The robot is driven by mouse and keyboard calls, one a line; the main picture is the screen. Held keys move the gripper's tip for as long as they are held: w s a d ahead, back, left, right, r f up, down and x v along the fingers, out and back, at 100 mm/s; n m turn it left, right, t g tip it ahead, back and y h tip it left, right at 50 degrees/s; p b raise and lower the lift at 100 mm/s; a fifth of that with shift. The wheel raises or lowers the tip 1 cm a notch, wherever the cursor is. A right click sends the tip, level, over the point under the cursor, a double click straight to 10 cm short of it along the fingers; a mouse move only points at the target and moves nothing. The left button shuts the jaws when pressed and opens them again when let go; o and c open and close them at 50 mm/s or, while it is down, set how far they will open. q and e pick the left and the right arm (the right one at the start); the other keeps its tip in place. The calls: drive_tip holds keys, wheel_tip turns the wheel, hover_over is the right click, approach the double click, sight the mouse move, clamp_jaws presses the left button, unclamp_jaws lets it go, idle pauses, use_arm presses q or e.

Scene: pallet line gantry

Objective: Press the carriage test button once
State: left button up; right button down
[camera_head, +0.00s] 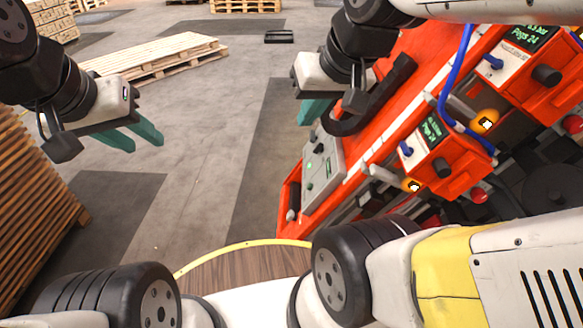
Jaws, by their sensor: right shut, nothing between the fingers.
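A grey control panel (324,171) with small dark and green-lit controls sits at the near left end of the red gantry machine. Which control is the carriage test button cannot be told at this size. My right gripper (311,112) has teal fingers, is shut and empty, and hangs just above and beyond the panel in the picture.
The red machine (375,110) fills the right side, with display boxes (437,140), orange-lit knobs (485,122) and a blue hose (446,92). Wooden pallets (155,58) lie at the back left, and a wood stack (35,210) stands at the left. The middle floor is clear.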

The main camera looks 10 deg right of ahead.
sight(310, 186)
drive_tip(key=w+d+f+g+h, duration=0.3)
drive_tip(key=w+f+g+h, duration=0.4)
drive_tip(key=w+f, duration=1.3)
drive_tip(key=w+a+f+n+t+h, duration=0.2)
drive_tip(key=w+f+n+t+h, duration=0.1)
drive_tip(key=f, duration=0.9)
drive_tip(key=w+a+f+n+t+h, duration=0.2)
drive_tip(key=w+f+n+t+h, duration=0.2)
drive_tip(key=w+f+h, duration=0.3)
wheel_tip(310, 186, down, 6)
drive_tip(key=w+t, duration=0.1)
drive_tip(key=w, duration=0.1)
drive_tip(key=shift+w+r+t, duration=0.15)
drive_tip(key=shift+w+t, duration=0.25)
drive_tip(key=shift+d, duration=0.15)
drive_tip(key=s+d+f, duration=0.2)
drive_tip(key=d+f, duration=0.2)
drive_tip(key=d, duration=0.3)
drive_tip(key=shift+d, duration=0.15)
drive_tip(key=shift+s+f, duration=0.1)
